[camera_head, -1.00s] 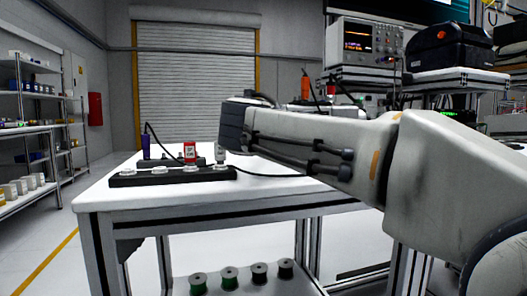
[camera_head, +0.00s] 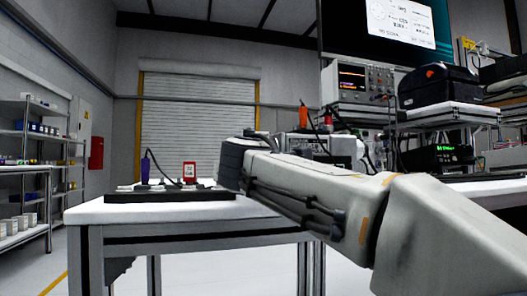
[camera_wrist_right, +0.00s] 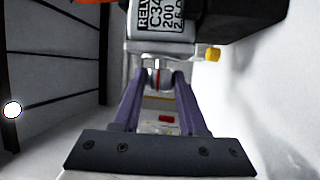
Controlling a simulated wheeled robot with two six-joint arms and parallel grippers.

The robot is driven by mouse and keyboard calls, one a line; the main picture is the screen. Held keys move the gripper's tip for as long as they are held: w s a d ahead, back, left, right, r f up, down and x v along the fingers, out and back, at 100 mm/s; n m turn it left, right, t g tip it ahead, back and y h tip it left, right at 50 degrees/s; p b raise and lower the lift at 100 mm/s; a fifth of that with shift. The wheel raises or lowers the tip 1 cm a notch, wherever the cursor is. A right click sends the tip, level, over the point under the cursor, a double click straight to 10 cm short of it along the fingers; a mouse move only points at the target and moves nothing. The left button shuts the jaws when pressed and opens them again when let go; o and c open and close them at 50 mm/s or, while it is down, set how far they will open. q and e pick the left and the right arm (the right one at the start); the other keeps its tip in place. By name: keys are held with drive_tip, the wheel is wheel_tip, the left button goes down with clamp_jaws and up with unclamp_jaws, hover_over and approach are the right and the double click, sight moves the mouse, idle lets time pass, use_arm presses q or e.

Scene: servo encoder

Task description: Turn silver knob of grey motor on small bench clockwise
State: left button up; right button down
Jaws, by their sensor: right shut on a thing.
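In the right wrist view, the grey motor (camera_wrist_right: 168,48) is at the top with a black-and-white label partly cut off by the edge. Its silver knob (camera_wrist_right: 159,75) sits below the body. My right gripper (camera_wrist_right: 159,82) has its two purple fingers closed on the knob, one on each side. In the head view, my right arm reaches in from the right to the small bench (camera_head: 150,216), which has a white top. The wrist hides the right fingers, the knob and any motor behind it there. My left gripper is in neither current view.
On the bench stand a black strip (camera_head: 165,197), a red-and-white item (camera_head: 189,170) and a purple item (camera_head: 145,168) with a cable. Instruments, including an oscilloscope (camera_head: 358,84), and a black case (camera_head: 438,86) are at the right. Shelves (camera_head: 35,160) stand at the left.

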drive_tip(key=shift+c, duration=2.2)
unclamp_jaws()
drive_tip(key=s, duration=0.3)
drive_tip(key=s+a+f, duration=0.1)
drive_tip(key=s, duration=0.6)
drive_tip(key=shift+s+a+f+p, duration=0.15)
drive_tip(key=shift+a+f+p, duration=0.05)
drive_tip(key=shift+f+p, duration=0.1)
